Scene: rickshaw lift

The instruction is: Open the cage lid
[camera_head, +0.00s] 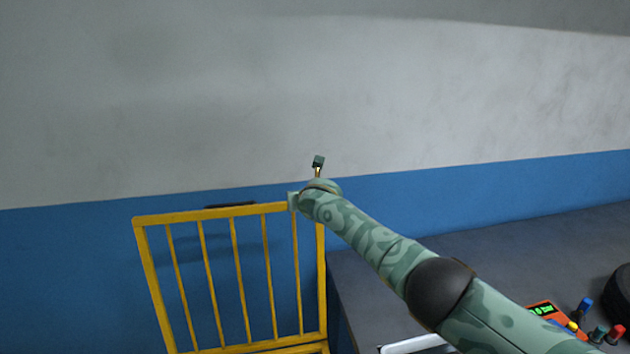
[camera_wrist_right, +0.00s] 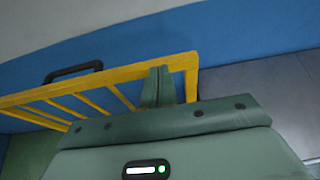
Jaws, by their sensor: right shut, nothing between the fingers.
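The cage lid is a yellow barred frame (camera_head: 235,211), which looks tipped up steeply in the head view. Part of another yellow edge shows at its foot, and the rest of the cage is out of view. A black handle (camera_wrist_right: 74,71) sits on the lid's far side in the right wrist view. My right gripper (camera_head: 293,201) is at the lid's top bar near its right corner. In the right wrist view its fingers (camera_wrist_right: 157,86) are closed together in front of the yellow bar. I cannot tell whether they touch it. My left gripper is out of view.
A dark grey surface (camera_head: 500,250) lies right of the lid. An orange device with a green display (camera_head: 543,312), colored knobs (camera_head: 617,333) and a black round object (camera_head: 619,290) are at lower right. A blue and grey wall (camera_head: 450,190) stands behind.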

